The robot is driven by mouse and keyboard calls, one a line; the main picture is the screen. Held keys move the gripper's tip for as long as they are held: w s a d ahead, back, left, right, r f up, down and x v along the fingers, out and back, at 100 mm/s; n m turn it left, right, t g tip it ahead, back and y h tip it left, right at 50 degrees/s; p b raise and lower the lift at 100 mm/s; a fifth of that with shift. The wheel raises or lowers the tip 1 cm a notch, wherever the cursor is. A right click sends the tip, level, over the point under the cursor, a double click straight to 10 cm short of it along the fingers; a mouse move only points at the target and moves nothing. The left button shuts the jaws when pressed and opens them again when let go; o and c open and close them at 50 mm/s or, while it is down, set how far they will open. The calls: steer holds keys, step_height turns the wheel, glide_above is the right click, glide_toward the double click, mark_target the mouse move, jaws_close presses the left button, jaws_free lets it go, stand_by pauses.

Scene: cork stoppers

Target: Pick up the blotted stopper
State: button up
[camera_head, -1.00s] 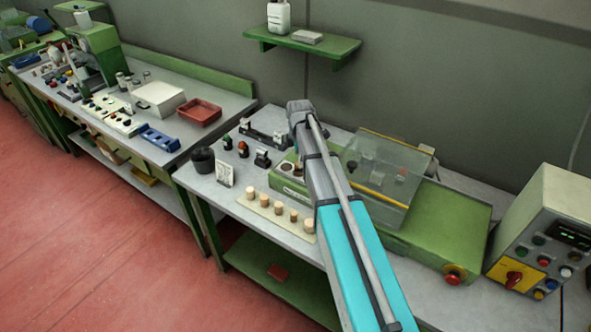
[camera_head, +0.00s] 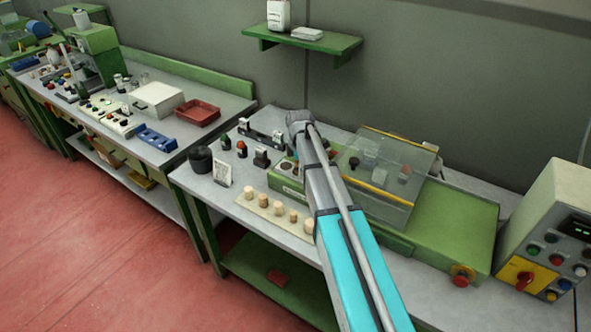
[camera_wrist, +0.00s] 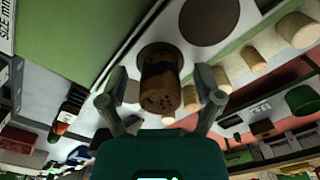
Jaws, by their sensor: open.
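The blotted stopper (camera_wrist: 160,82) is brown cork with dark patches and a broad dark band. In the wrist view it stands upright over a dark round spot on a pale plate. My gripper (camera_wrist: 160,92) is open, with one finger on each side of the stopper. Gaps show between the fingers and the cork, and nothing is gripped. In the head view my arm covers the gripper, and I cannot make out the blotted stopper there.
Several pale stoppers (camera_head: 271,203) stand in a row on a beige strip (camera_head: 243,201) at the bench front. A green machine (camera_head: 440,225) with a clear guard (camera_head: 388,172) is right of my arm. A dark cup (camera_head: 201,160) and white card (camera_head: 222,173) stand left.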

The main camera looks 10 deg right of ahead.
stand_by(0.4)
steer(key=c, duration=0.8)
steer(key=shift+r, duration=0.1)
step_height(320, 180, up, 2)
steer(key=p, duration=0.2)
steer(key=shift+r+p, duration=0.25)
steer(key=shift+p, duration=0.15)
steer(key=s+r+p, duration=0.3)
steer(key=s, duration=0.1)
steer(key=s+r+p, duration=0.3)
steer(key=s+r, duration=0.1)
steer(key=s, duration=0.1)
steer(key=s+r+p, duration=0.3)
steer(key=s+p, duration=0.1)
steer(key=s, duration=0.1)
steer(key=shift+d+r, duration=0.15)
steer(key=shift+d, duration=0.2)
